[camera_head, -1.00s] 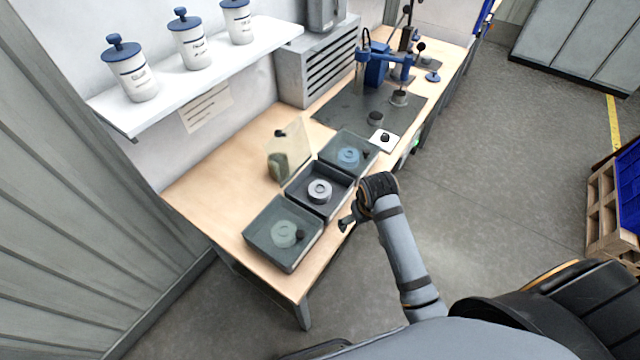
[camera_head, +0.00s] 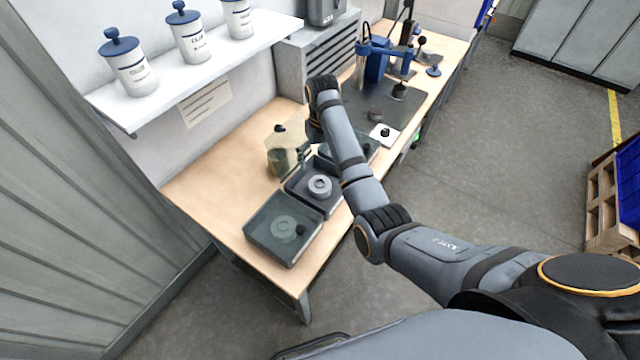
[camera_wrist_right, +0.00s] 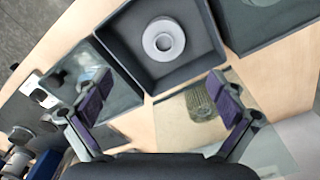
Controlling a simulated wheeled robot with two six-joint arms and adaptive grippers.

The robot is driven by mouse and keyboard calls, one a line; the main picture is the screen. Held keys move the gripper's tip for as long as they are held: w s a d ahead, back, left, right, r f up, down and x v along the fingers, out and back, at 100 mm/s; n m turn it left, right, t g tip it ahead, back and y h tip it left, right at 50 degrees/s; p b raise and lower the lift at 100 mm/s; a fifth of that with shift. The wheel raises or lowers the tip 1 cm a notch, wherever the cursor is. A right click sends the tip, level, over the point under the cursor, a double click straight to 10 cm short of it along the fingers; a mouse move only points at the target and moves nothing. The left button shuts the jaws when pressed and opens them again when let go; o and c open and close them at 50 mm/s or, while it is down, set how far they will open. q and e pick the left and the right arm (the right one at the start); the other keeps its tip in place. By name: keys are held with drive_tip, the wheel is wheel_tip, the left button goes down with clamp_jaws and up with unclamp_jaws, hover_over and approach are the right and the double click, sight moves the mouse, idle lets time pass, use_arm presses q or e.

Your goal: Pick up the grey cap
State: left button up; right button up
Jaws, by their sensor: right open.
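The grey cap (camera_head: 319,185) is a ring-shaped piece lying in the open dark middle tray (camera_head: 330,206). In the right wrist view the cap (camera_wrist_right: 164,40) lies inside the tray (camera_wrist_right: 125,38), with a round hole at its centre. My right gripper (camera_wrist_right: 160,82) is open and empty, its two purple-padded fingers spread wide. It is above the bench beside the tray's back edge, apart from the cap. In the head view my right arm's wrist mostly hides the gripper (camera_head: 303,155). My left gripper is not in view.
Lidded trays flank the middle one: the near tray (camera_head: 262,246) and the far tray, partly behind my arm. A shelf (camera_head: 150,118) with jars overhangs the back.

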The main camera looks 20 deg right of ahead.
hover_over(320, 184)
drive_tip(key=f, duration=0.4)
drive_tip(key=shift+w+d+f+p, duration=0.2)
drive_tip(key=shift+w+d+p, duration=0.1)
drive_tip(key=shift+w+d, duration=0.1)
drive_tip(key=f, duration=0.1)
drive_tip(key=f+p, duration=0.1)
drive_tip(key=f, duration=0.2)
drive_tip(key=shift+s+a+f, duration=0.2)
drive_tip(key=shift+a+f, duration=0.1)
drive_tip(key=shift+f, duration=0.3)
drive_tip(key=shift+s, duration=0.15)
drive_tip(key=c, duration=1.8)
